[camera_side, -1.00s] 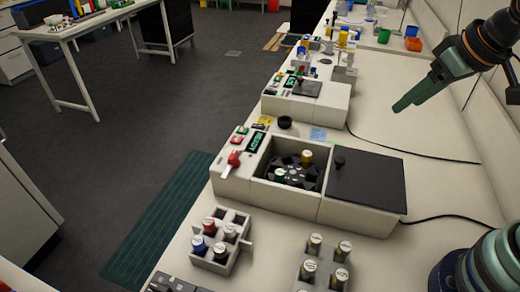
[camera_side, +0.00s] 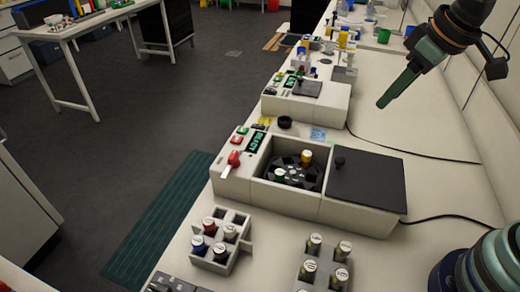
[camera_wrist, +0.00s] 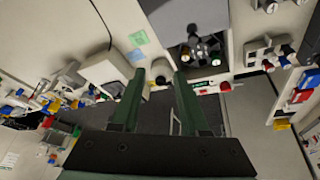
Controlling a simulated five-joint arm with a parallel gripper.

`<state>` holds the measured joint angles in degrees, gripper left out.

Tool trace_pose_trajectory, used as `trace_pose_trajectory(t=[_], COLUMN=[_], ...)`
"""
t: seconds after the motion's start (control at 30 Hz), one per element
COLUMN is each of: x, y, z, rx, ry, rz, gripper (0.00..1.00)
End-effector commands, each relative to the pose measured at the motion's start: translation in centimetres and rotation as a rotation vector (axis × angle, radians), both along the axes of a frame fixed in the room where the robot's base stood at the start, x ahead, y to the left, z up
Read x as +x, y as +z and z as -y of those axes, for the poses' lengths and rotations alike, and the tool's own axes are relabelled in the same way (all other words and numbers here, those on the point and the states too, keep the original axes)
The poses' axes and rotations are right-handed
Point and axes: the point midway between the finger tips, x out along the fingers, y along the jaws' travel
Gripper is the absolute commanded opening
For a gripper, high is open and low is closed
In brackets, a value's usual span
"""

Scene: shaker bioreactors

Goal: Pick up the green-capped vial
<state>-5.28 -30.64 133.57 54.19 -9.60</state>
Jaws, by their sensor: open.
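The green-capped vial (camera_side: 280,174) stands in the dark round rotor (camera_side: 296,172) of the open shaker (camera_side: 262,187), in front of a yellow-capped vial (camera_side: 306,157). My gripper (camera_side: 382,104) is in the air at the upper right, well above and to the right of the shaker. Its fingers overlap in the side view. In the wrist view my gripper (camera_wrist: 160,74) shows two green fingers spread apart with nothing between them.
The shaker's dark lid (camera_side: 368,182) with a knob lies to the right of its well. A vial rack (camera_side: 245,243) with several capped vials stands in front, and another rack (camera_side: 322,270) beside it. A second device (camera_side: 325,105) stands behind. The bench on the right is clear, apart from cables.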

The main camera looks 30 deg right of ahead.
Motion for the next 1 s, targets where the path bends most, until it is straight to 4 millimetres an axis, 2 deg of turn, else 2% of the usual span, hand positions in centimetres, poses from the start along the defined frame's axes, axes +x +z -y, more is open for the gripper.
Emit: trace_pose_trajectory(t=[0.1,0.27,0.4,0.6,0.8,1.0], x=[2.1,4.5,6.3,7.7,8.1,8.0], y=[-0.3,-1.2,-2.8,-5.8,-7.7,-9.6], z=[-2.7,-6.4,-10.0,-14.9,-17.5,-17.9], rx=[-0.052,-0.116,-0.167,-0.224,-0.251,-0.254], ry=[0.186,0.431,0.649,0.927,1.076,1.104], rz=[-0.070,-0.147,-0.211,-0.291,-0.330,-0.340], gripper=[0.45,0.45,0.45,0.45,0.45,0.45])
